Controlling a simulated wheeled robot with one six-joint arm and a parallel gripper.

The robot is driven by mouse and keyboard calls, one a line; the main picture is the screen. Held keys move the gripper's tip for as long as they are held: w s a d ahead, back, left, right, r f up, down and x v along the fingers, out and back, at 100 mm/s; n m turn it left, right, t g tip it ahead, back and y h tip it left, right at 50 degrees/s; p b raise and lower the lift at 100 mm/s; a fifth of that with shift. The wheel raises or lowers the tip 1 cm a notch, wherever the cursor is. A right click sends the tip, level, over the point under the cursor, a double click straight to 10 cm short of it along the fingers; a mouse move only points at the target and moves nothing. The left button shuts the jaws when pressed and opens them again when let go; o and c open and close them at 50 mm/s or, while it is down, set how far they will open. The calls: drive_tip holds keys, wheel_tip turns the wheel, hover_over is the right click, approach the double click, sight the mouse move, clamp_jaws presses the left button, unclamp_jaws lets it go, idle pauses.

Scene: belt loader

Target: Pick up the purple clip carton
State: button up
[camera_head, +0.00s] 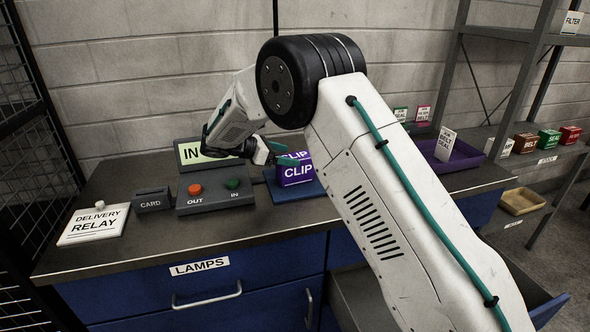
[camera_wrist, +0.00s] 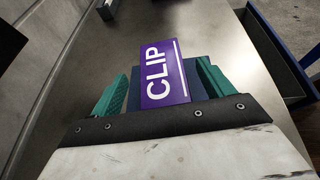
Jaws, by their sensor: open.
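The purple clip carton (camera_head: 296,172) stands on a blue pad (camera_head: 309,191) on the counter, with white CLIP lettering on its front and top. My gripper (camera_head: 284,160) is at the carton, reaching in from the left in the head view, and partly covers its upper left part. In the wrist view the carton (camera_wrist: 164,72) lies between the two green fingers (camera_wrist: 160,88), with a gap visible on the right side. The gripper is open. Whether either finger touches the carton cannot be told.
A control box (camera_head: 214,192) with a red OUT button and a green IN button stands left of the carton. A card reader (camera_head: 152,200) and a delivery relay plate (camera_head: 94,224) lie farther left. A purple tray (camera_head: 456,156) is at right, behind my arm. Shelves (camera_head: 545,148) hold small boxes.

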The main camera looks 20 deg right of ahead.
sight(295, 156)
drive_tip(key=x, duration=0.3)
drive_tip(key=shift+d+f, duration=0.3)
drive_tip(key=c, duration=1.2)
drive_tip(key=shift+o, duration=0.2)
drive_tip(key=shift+r, duration=0.15)
